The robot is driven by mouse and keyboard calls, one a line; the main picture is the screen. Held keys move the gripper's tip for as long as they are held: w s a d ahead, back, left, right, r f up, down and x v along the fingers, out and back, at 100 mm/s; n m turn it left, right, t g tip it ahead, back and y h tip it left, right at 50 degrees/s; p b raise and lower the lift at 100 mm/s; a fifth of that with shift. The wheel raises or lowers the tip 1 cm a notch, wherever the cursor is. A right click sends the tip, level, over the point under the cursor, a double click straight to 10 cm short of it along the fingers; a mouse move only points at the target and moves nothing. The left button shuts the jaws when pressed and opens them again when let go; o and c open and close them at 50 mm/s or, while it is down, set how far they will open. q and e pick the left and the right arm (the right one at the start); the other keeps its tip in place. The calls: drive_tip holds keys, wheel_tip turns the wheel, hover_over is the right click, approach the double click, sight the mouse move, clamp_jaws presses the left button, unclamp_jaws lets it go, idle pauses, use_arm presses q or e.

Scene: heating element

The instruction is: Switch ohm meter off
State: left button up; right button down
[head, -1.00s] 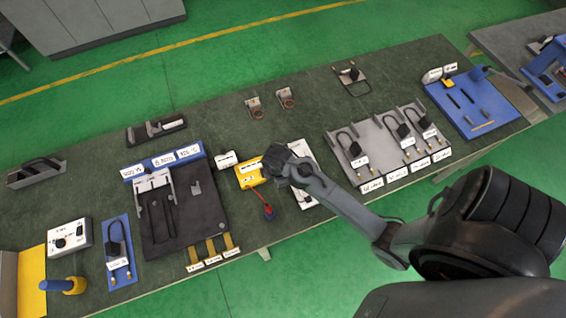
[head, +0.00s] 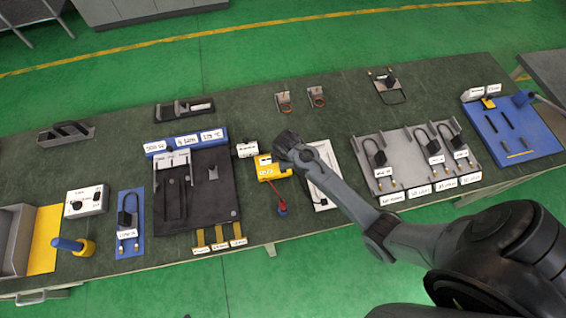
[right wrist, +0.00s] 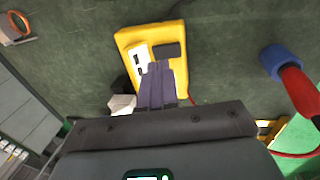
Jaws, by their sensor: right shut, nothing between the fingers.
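The yellow ohm meter (head: 268,172) lies on the dark green table near its middle. In the right wrist view the yellow ohm meter (right wrist: 132,40) shows a white panel with dark marks and a dark screen on its face. My right gripper (head: 284,142) is by the meter's upper right side in the head view. In the right wrist view the right gripper (right wrist: 160,68) is shut and empty, its fingertips overlapping the meter's face by the white panel. Whether they touch it I cannot tell. They hide part of the meter. My left gripper is not in view.
A red probe with a blue end (right wrist: 272,62) lies beside the meter. A white labelled box (head: 246,150) stands at its left. A black fixture board (head: 222,205) is further left. A grey tray with padlock-shaped parts (head: 368,150) is at right.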

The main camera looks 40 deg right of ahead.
drive_tip(key=x, duration=0.3)
drive_tip(key=shift+f, duration=0.4)
